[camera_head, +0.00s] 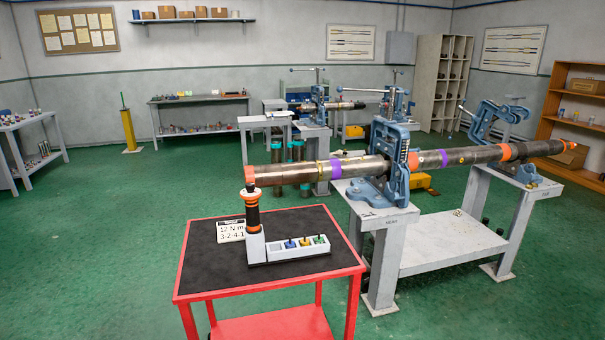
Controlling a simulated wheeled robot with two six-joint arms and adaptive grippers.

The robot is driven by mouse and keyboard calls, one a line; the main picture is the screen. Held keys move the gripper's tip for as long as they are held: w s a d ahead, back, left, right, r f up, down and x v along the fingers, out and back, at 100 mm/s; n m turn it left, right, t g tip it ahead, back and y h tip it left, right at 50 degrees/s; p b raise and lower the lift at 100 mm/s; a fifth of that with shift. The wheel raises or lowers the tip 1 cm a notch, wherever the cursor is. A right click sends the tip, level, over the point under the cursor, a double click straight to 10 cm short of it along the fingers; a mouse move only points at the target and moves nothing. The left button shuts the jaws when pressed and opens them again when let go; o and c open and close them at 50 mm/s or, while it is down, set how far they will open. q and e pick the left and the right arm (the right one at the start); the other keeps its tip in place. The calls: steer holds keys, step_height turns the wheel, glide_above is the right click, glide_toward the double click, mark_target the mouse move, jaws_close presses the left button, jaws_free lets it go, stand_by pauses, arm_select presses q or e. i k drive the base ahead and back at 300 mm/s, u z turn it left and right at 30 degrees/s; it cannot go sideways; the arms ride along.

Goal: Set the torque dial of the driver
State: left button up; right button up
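The driver (252,215) stands upright in a white holder (256,250) on the black top of a red cart (178,291). It has a black body with orange bands. A white and orange ring, perhaps the torque dial (250,189), shows near its top; its setting is too small to read. A white card (230,231) beside the driver reads "12 N m" and "3-2-4-1". The holder's low tray (297,250) carries small blue, yellow and green pieces. Neither of my grippers is in view.
A long pipe (295,174) clamped in a blue vise (395,165) runs behind the cart; its orange end is close behind the driver's top. The vise stands on a grey bench (445,248). The cart's front and left top are clear. Green floor is free at left.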

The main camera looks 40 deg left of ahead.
mark_target(250, 187)
steer(key=u, duration=0.4)
steer(key=i, duration=1.4)
steer(key=u, duration=0.65)
